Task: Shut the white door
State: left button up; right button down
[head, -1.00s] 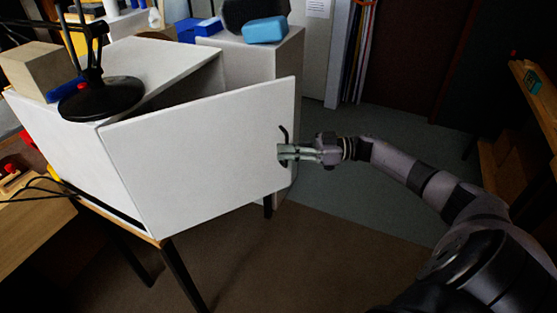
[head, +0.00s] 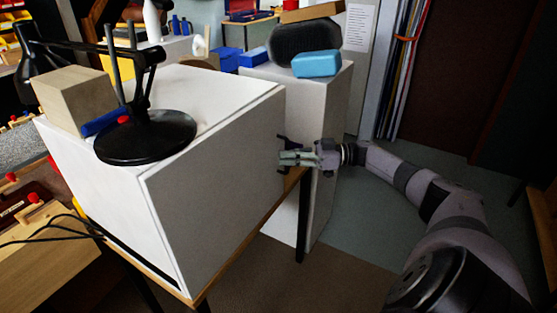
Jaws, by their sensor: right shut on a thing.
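The white door (head: 215,190) is on the front of a white cabinet (head: 85,190) in the head view. The door lies against the cabinet front, and no gap shows along its top edge. My right gripper (head: 284,158) is at the door's right edge, shut on the dark door handle (head: 282,143), which it partly hides. My left gripper is not in view.
The cabinet stands on a wooden table (head: 262,222) with dark legs. On its top are a black round stand base (head: 146,137) and a wooden block (head: 76,98). A white pedestal (head: 325,160) with a blue box (head: 316,63) stands behind.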

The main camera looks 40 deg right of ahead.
jog(key=shift+w+f, duration=0.15)
jog(key=shift+w, duration=0.1)
jog(key=shift+w+r, duration=0.1)
jog(key=shift+r, duration=0.1)
jog(key=c, duration=2.1)
grip_release()
jog(key=shift+w, duration=0.1)
jog(key=shift+o, duration=0.4)
jog(key=shift+w, duration=0.1)
jog(key=shift+a+f, duration=0.1)
jog(key=shift+a, duration=0.05)
jog(key=v, duration=1.2)
jog(key=shift+f, duration=0.1)
